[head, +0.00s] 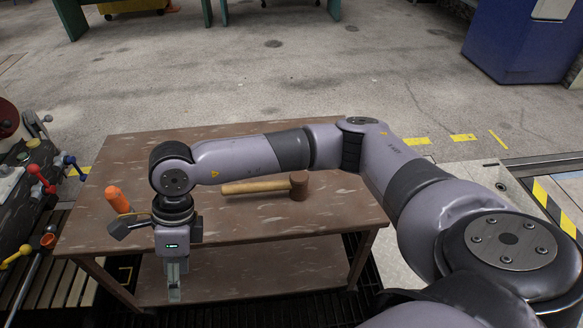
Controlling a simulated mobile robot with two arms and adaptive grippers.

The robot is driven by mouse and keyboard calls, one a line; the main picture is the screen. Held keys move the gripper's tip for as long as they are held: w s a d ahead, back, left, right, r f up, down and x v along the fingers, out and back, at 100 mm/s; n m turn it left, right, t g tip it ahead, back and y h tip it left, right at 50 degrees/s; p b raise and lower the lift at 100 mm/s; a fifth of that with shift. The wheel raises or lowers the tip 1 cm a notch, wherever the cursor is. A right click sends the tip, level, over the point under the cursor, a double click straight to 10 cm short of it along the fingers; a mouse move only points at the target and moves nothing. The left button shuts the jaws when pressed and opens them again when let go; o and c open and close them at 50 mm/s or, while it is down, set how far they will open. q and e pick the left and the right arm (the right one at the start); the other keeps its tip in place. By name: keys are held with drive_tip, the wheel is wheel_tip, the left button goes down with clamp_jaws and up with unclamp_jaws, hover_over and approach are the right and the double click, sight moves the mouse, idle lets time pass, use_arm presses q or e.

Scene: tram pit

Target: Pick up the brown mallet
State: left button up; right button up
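The brown mallet (299,187) lies on its side on the brown table (330,218). Its head is at the right and its light wooden handle points left. My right arm comes in from the right and passes behind and above the mallet in the picture, leaving the mallet visible. My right gripper (173,283) points down at the table's front left edge, left of the mallet and apart from it. Its fingers look narrow from this side, and I cannot tell whether they are open. My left gripper is not in view.
An orange-handled tool (118,200) lies at the table's left, close to my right wrist. A machine with coloured levers (40,180) stands at the left. A blue cabinet (515,45) stands at the back right. The floor behind the table is mostly clear.

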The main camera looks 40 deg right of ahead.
drive_tip(key=w+d+r+m+t+h, duration=0.1)
drive_tip(key=w+d+h, duration=0.25)
drive_tip(key=d, duration=0.35)
drive_tip(key=w+d+r+t+h, duration=0.1)
drive_tip(key=w+d+h, duration=0.25)
drive_tip(key=d, duration=0.35)
drive_tip(key=m+t+h, duration=0.1)
drive_tip(key=h, duration=0.2)
approach(274, 185)
drive_tip(key=b+x, duration=0.5)
drive_tip(key=x, duration=0.1)
drive_tip(key=shift+w, duration=0.1)
drive_tip(key=shift+d+f+b, duration=0.25)
drive_tip(key=shift+f+b, duration=0.1)
drive_tip(key=shift+f, duration=0.2)
drive_tip(key=b+x, duration=0.2)
drive_tip(key=x, duration=0.1)
drive_tip(key=shift+d+f, duration=0.2)
drive_tip(key=shift+f, duration=0.1)
drive_tip(key=shift+w+d+f, duration=0.1)
drive_tip(key=shift+d+f, duration=0.1)
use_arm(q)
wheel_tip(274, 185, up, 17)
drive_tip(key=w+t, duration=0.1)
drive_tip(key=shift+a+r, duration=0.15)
